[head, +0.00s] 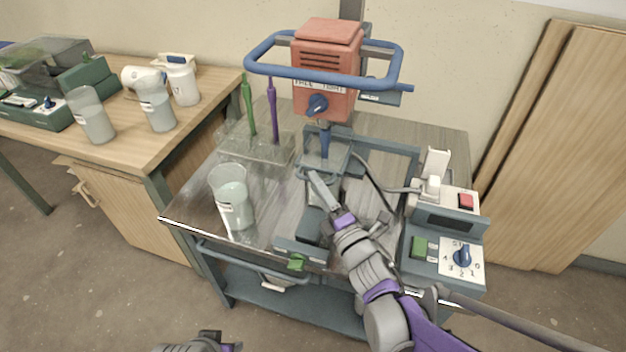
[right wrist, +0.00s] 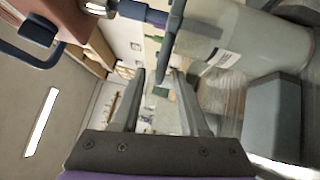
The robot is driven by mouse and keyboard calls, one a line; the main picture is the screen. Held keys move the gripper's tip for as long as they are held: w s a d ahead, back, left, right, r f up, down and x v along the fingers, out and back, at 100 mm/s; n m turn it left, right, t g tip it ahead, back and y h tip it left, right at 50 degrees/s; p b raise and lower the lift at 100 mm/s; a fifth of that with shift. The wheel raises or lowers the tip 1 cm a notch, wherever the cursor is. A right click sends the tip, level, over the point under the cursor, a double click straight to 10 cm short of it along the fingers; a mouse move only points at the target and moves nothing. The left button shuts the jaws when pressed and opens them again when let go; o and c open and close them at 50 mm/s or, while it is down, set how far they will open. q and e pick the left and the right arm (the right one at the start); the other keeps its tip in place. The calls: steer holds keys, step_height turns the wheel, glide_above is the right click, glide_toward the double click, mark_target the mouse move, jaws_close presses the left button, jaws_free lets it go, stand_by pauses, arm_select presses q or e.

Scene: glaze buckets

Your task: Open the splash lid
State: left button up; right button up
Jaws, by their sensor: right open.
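The splash lid (head: 322,158) is a clear grey-tinted cover under the red mixer head, around its shaft. A pale bucket stands below it, mostly hidden by my right gripper in the head view; it appears as a large labelled cylinder (right wrist: 245,38) in the right wrist view. My right gripper (head: 318,188) is at the front of the lid and bucket. In the right wrist view my right gripper (right wrist: 160,76) is open, with a thin grey-blue edge (right wrist: 169,50), probably the lid's, by its fingertips. Contact cannot be told. Part of my left arm shows at the bottom edge.
The red mixer (head: 327,62) has a blue loop guard (head: 262,68) around it. A clear beaker (head: 231,197) and a rack with green and purple stirrers (head: 262,145) stand left. A control box (head: 445,257) stands right. Wooden boards (head: 570,150) lean at the wall.

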steer(key=shift+x, duration=1.25)
jaws_close()
stand_by(0.5)
